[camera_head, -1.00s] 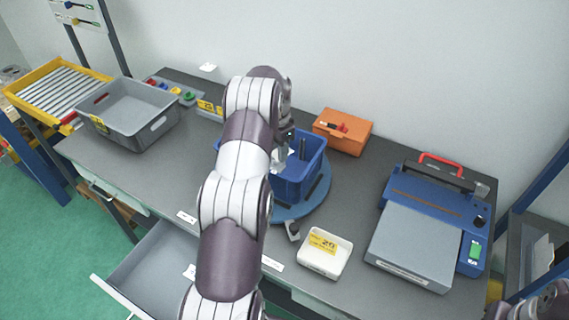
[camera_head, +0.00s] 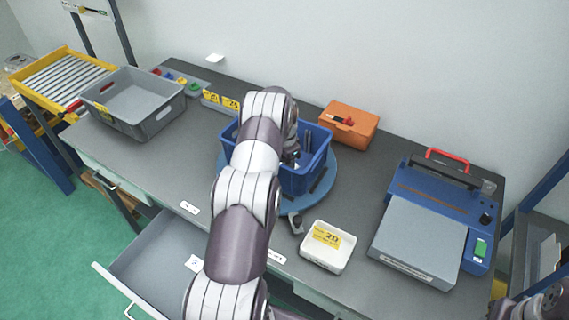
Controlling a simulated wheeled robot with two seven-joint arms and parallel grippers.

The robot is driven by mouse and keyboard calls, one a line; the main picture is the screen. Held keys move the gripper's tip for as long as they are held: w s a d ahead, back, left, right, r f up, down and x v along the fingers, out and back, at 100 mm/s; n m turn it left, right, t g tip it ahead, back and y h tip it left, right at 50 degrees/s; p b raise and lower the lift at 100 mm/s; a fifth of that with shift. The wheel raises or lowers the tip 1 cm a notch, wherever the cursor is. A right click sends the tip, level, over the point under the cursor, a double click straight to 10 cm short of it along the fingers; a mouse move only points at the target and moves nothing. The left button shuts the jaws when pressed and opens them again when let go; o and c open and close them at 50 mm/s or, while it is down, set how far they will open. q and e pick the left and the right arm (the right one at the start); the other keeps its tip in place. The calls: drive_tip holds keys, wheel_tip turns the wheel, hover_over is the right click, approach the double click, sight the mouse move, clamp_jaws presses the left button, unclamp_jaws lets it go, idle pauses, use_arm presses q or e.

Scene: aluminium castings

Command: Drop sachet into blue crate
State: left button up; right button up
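The blue crate (camera_head: 311,178) stands on a round blue turntable (camera_head: 327,187) near the middle of the bench. My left arm reaches across the bench from the bottom of the head view. Its gripper (camera_head: 291,158) is down at the crate's opening, mostly hidden behind my own arm links. I cannot see whether its fingers are open or shut. No sachet can be made out clearly; the arm covers the left part of the crate. Of my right arm only some links show at the bottom right corner, with its gripper out of view.
A grey tote (camera_head: 128,117) stands at the left and an orange box (camera_head: 349,129) behind the crate. A white tray (camera_head: 326,262) with a yellow label lies in front. A blue machine (camera_head: 425,228) fills the right. A drawer (camera_head: 160,262) stands open below.

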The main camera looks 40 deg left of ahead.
use_arm(q)
drive_tip(key=shift+f, duration=0.45)
drive_tip(key=o, duration=0.6)
drive_tip(key=shift+f+b, duration=0.1)
drive_tip(key=shift+b, duration=0.2)
drive_tip(key=o, duration=0.4)
